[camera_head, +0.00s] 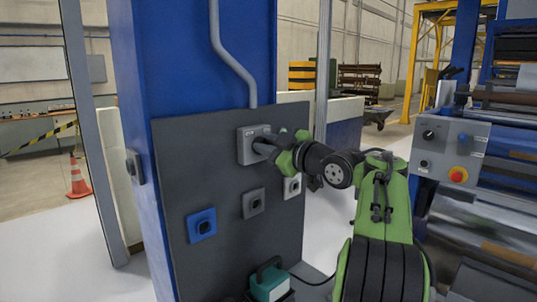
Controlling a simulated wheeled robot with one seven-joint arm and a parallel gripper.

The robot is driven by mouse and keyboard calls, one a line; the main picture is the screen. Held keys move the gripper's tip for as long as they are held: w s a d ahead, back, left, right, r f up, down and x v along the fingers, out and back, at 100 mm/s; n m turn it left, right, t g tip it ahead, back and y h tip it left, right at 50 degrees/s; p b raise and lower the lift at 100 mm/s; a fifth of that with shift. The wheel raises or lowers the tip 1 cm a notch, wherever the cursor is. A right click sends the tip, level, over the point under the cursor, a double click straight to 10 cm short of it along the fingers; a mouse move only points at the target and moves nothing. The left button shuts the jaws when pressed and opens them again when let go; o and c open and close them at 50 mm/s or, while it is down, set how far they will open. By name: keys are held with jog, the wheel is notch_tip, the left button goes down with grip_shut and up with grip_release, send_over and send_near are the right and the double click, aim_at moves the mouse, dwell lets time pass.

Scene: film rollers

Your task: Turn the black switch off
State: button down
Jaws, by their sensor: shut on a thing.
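A grey switch box (247,153) is mounted high on a dark grey panel, below a grey conduit. My gripper (264,146) reaches it from the right, with its dark fingers at the box's front. The gripper is shut at the place where the box's black switch sits. The fingers hide the switch, so its turned position cannot be told. My green and black arm comes up from the lower right and bends left to the box.
Below on the panel (190,150) are a blue box (202,225), a grey box (253,203) and a white box (292,187). A teal case (269,284) stands at the panel's foot. A machine control box (450,148) with a red button is close right of my arm.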

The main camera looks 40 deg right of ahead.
jog(key=shift+a+n+b, duration=0.1)
jog(key=shift+n+b, duration=0.3)
jog(key=shift+n, duration=0.5)
jog(key=c, duration=1)
grip_release()
jog(key=shift+w, duration=0.15)
jog(key=shift+c, duration=0.2)
jog(key=s, duration=1.6)
jog(key=shift+d+b, duration=0.25)
jog(key=shift+b, duration=0.2)
jog(key=shift+w+f, duration=0.1)
